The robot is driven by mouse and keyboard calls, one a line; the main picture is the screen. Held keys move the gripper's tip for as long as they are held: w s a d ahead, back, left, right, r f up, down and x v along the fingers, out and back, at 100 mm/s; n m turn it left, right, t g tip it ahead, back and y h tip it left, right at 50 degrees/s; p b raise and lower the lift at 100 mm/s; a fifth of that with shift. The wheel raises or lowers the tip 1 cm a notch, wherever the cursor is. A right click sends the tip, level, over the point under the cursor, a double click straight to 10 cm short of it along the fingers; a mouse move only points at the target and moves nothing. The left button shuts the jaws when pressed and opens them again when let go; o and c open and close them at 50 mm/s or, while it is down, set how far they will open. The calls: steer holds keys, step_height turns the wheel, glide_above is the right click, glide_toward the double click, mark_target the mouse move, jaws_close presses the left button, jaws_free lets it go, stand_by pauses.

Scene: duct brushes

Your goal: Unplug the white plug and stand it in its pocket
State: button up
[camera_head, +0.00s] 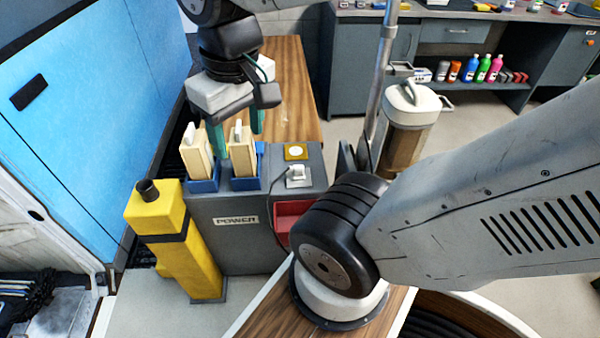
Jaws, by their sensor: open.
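The white plug (297,171) sits on the top right of the grey box marked POWER (232,243). A dark cord runs from it down the front of the box. A red recess (291,214) opens in the box's front right, partly hidden by my arm; I cannot tell whether it is the plug's pocket. My gripper (237,142) is open, its green fingers pointing down near the two cream blocks, left of and apart from the plug. I cannot tell whether the fingers touch the blocks.
Cream blocks (195,155) and (242,158) stand in blue holders on the box. A yellow square with a white disc (296,152) lies behind the plug. A yellow post (177,245) stands left. A lidded canister (405,112) stands right. My arm crosses the right side.

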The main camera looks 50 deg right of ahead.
steer(key=w+d+f+m, duration=0.3)
steer(key=w+d+f, duration=0.2)
steer(key=w+d, duration=0.25)
steer(key=m+g, duration=0.1)
steer(key=m, duration=0.5)
glide_above(298, 166)
step_height(298, 166, down, 26)
steer(key=shift+r, duration=0.2)
steer(key=shift+d+f, duration=0.1)
steer(key=shift+d, duration=0.05)
steer(key=shift+f, duration=4.5)
steer(key=shift+c, duration=0.4)
